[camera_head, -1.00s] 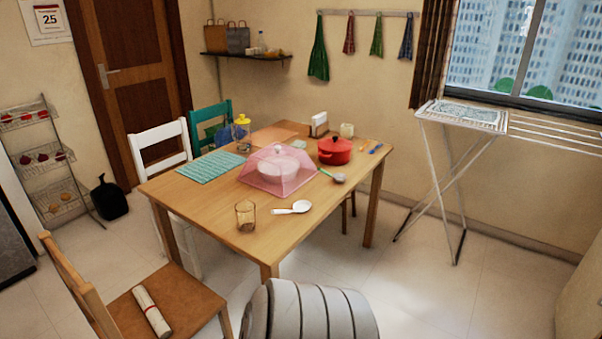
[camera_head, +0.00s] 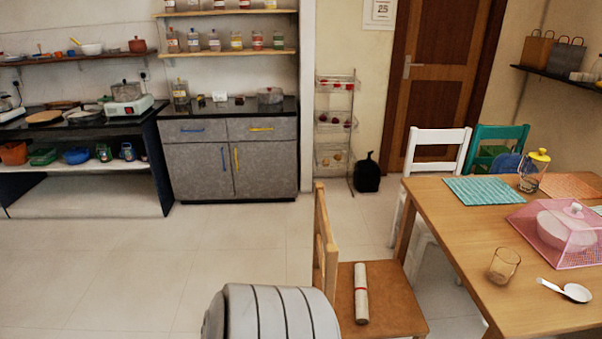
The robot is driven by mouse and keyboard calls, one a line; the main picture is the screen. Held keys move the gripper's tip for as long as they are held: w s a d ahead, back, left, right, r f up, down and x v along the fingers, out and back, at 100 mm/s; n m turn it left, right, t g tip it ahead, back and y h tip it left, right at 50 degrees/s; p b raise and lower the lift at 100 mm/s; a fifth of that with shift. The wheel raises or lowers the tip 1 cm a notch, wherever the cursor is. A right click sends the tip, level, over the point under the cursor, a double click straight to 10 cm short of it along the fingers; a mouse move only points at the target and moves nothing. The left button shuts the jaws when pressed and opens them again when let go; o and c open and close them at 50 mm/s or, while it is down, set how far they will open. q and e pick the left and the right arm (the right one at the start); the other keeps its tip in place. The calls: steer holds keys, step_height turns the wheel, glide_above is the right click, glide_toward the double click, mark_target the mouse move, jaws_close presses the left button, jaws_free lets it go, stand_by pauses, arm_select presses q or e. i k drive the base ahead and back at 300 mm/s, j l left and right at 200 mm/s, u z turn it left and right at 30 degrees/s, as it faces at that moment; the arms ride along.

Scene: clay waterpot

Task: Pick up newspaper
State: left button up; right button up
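The rolled newspaper (camera_head: 361,293) is a pale roll with a red band around it. It lies on the brown seat of a wooden chair (camera_head: 388,300), in the lower middle of the head view. A grey ribbed part of my own body shows at the bottom edge, left of the chair. Neither of my grippers is in the picture, so nothing shows of their state.
A wooden table (camera_head: 465,240) stands right of the chair, with a glass (camera_head: 504,265), a white spoon (camera_head: 565,290) and a pink food cover (camera_head: 560,232). White (camera_head: 437,150) and teal chairs stand behind it. Cabinets (camera_head: 230,160) line the back. The floor at left is clear.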

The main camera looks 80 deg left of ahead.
mark_target(361, 301)
steer(key=u, duration=1.85)
